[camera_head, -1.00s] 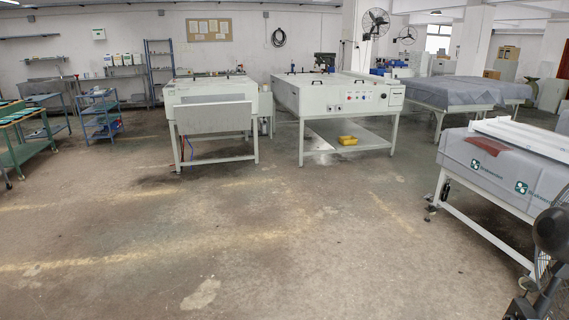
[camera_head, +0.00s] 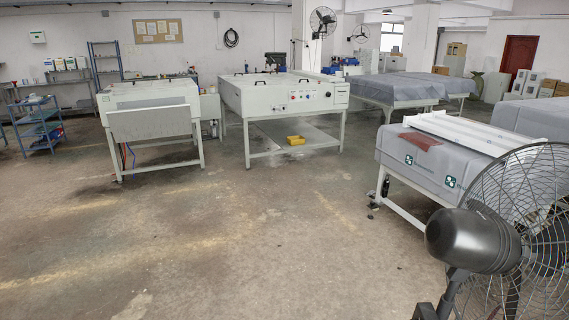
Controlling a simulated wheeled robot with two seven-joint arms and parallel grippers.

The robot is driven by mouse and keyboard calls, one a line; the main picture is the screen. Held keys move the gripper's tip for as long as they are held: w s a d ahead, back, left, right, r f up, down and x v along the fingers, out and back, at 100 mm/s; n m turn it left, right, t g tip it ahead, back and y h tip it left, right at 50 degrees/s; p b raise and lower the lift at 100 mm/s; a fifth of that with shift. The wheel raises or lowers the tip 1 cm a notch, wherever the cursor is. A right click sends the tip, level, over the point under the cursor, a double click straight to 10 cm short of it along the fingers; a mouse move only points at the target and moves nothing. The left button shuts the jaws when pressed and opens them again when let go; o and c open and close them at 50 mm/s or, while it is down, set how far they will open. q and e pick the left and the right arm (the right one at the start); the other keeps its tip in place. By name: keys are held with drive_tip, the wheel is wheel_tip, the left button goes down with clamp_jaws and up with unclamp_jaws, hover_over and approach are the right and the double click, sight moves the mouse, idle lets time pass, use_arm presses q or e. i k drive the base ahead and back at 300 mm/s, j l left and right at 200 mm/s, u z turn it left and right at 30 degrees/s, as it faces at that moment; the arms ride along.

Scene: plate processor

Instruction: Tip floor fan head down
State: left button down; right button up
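A black floor fan (camera_head: 474,238) stands close by at the lower right of the head view. Its dark motor housing faces me and its round wire cage is behind it, cut off by the right edge. The head looks roughly level, with the cage upright. The pole runs down below it to the bottom edge, and the base is out of view. Neither of my grippers is in view.
A grey covered table (camera_head: 400,172) with a white frame stands just beyond the fan. Two white machines (camera_head: 290,97) (camera_head: 150,108) stand farther back. A blue cart (camera_head: 39,127) is at the left. The concrete floor in the middle is clear.

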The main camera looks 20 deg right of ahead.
sight(477, 239)
drive_tip(key=l, duration=1.55)
drive_tip(key=k+l, duration=0.1)
drive_tip(key=l, duration=1.45)
drive_tip(key=l+u, duration=0.3)
drive_tip(key=l, duration=1.8)
